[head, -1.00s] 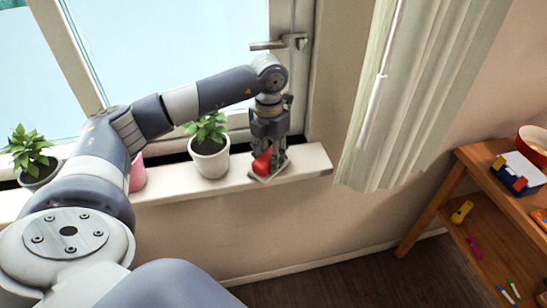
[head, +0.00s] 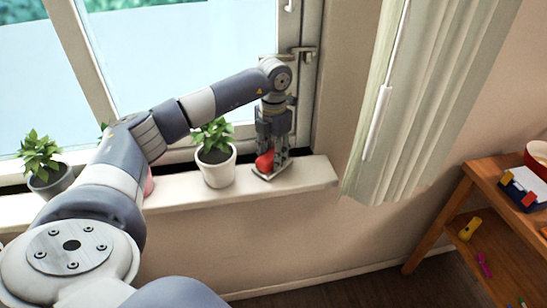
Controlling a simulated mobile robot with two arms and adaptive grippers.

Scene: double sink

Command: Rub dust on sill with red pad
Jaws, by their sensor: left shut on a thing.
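My left gripper (head: 271,155) points down at the right part of the white window sill (head: 312,175). It is shut on the red pad (head: 264,163). The pad has a red upper part and a flat pale base, and the base appears to rest on the sill. I cannot make out any dust on the sill. My right gripper is not in view.
A white pot with a green plant (head: 216,168) stands on the sill just left of the gripper. A dark pot with a plant (head: 48,177) stands at the far left. A pale curtain (head: 415,110) hangs right of the sill. A wooden shelf (head: 490,185) holds several objects.

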